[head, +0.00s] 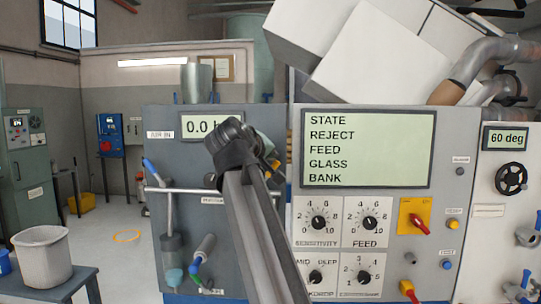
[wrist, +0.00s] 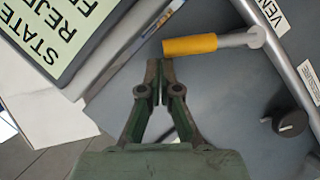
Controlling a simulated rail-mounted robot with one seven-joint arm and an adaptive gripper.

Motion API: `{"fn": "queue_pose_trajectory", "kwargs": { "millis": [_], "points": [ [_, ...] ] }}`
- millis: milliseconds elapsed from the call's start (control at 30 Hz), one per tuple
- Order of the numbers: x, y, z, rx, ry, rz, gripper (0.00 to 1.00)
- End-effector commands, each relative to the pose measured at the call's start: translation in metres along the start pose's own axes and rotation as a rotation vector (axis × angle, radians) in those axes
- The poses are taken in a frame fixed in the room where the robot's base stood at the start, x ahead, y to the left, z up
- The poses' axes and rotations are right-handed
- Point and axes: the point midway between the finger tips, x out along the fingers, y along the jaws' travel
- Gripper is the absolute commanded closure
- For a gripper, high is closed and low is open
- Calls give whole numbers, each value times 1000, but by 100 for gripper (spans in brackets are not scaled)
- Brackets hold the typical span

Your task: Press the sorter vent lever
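The sorter vent lever has a yellow grip (wrist: 190,45) on a grey metal arm, beside a partly cut-off label starting "VEN" (wrist: 268,16) in the wrist view. My gripper (wrist: 160,66) is shut and empty, its fingertips just below the left end of the yellow grip in the picture. I cannot tell whether they touch it. In the head view, a small yellow-orange part of the lever (head: 274,168) shows beside my wrist. My arm hides most of the lever and my fingers there.
A large display (head: 368,148) reading STATE, REJECT, FEED, GLASS, BANK stands right of my arm, with dials below. A metal rail (head: 180,190) crosses the grey panel on the left, with a blue-handled lever (head: 151,167). A black knob (wrist: 290,122) sits right of my gripper in the wrist view.

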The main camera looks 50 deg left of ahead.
Motion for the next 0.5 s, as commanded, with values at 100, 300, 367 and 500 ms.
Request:
{"fn": "queue_pose_trajectory", "kwargs": {
  "millis": [100, 300, 367, 500],
  "points": [
    [0, 2, -2, 0, -6, 2, 100],
    [-1, 12, -22, 1, -7, 5, 100],
    [-2, 17, -31, 2, -9, 6, 100],
    [-32, 13, -26, 4, -6, 7, 100]
  ]
}}
